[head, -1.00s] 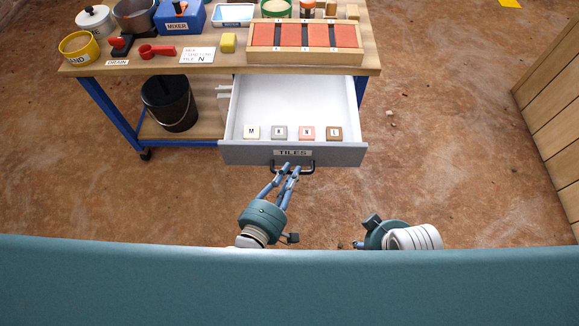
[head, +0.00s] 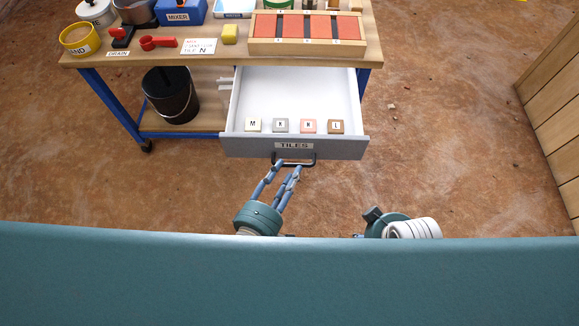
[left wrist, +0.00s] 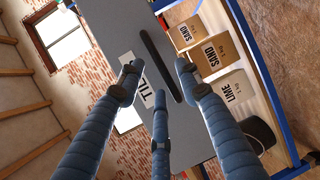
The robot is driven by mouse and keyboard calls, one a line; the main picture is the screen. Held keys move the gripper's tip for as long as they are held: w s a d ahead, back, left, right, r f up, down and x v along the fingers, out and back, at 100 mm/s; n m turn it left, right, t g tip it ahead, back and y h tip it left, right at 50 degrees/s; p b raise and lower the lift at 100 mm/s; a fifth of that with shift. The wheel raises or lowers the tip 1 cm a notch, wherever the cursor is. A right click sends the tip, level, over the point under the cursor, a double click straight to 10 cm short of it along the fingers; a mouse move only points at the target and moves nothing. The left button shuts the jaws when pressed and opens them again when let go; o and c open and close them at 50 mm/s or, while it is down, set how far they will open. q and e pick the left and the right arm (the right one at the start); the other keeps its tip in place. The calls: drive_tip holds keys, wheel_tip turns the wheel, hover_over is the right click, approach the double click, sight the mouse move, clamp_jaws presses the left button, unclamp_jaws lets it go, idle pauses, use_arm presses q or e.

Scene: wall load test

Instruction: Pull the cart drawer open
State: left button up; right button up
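The cart drawer (head: 292,147) stands well out from under the cart top, its white inside showing. It has a grey front with a TILES label and a black bar handle (head: 294,163). Several letter tiles lie inside near the front. My left gripper (head: 282,168) is at the handle, its fingers spread. In the left wrist view the fingers (left wrist: 158,80) are apart, and the handle (left wrist: 160,65) lies beyond and between the tips, not visibly clamped. My right gripper's wrist (head: 388,225) shows at lower right; its fingers are hidden or too small to judge.
The cart top (head: 220,58) carries a tile rack (head: 307,47), a yellow sand bowl (head: 80,38), a blue mixer (head: 180,12) and red tools. A black bucket (head: 170,97) stands on the lower shelf.

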use_arm(q)
drive_tip(key=v, duration=0.9)
drive_tip(key=shift+s, duration=0.2)
drive_tip(key=shift+a, duration=0.1)
